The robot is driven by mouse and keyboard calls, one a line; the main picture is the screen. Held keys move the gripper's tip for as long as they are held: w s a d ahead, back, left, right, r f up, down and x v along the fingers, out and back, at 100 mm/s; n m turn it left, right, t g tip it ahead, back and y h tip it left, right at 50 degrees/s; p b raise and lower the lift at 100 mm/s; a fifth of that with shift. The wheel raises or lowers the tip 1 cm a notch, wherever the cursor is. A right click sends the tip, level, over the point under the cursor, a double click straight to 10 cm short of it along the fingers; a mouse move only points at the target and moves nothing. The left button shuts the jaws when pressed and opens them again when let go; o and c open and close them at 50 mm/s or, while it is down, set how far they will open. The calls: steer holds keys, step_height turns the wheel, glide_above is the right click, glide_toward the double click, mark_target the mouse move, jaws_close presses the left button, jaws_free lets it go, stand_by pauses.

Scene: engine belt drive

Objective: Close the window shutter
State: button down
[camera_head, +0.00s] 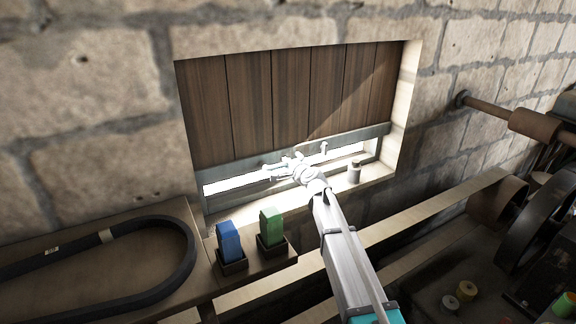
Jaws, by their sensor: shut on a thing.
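The window shutter (272,100) is a panel of brown vertical planks with a grey rail (350,139) along its bottom edge. It covers most of the window opening. A narrow bright gap (235,183) shows below the rail, above the sill. My gripper (284,165) is at the shutter's lower edge, near its middle, and shut on the shutter there. The glare and the gripper hide the exact grip point. A small light knob or catch (323,147) stands on the rail just right of my gripper.
A small metal cylinder (354,173) stands on the sill to the right. A blue block (229,240) and a green block (271,225) stand in dark holders on the wooden shelf below. A black belt (110,285) lies left. Pulleys and a shaft (490,110) are at the right.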

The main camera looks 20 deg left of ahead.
mark_target(285, 206)
steer(key=f+b, duration=1.6)
steer(key=shift+a+f, duration=0.15)
steer(key=shift+a, duration=0.15)
steer(key=shift+s+b, duration=0.1)
steer(key=shift+b, duration=0.3)
steer(key=c, duration=0.7)
jaws_free()
steer(key=shift+f, duration=0.25)
steer(key=shift+o, duration=0.8)
steer(key=shift+d+r, duration=0.1)
steer(key=shift+r, duration=0.15)
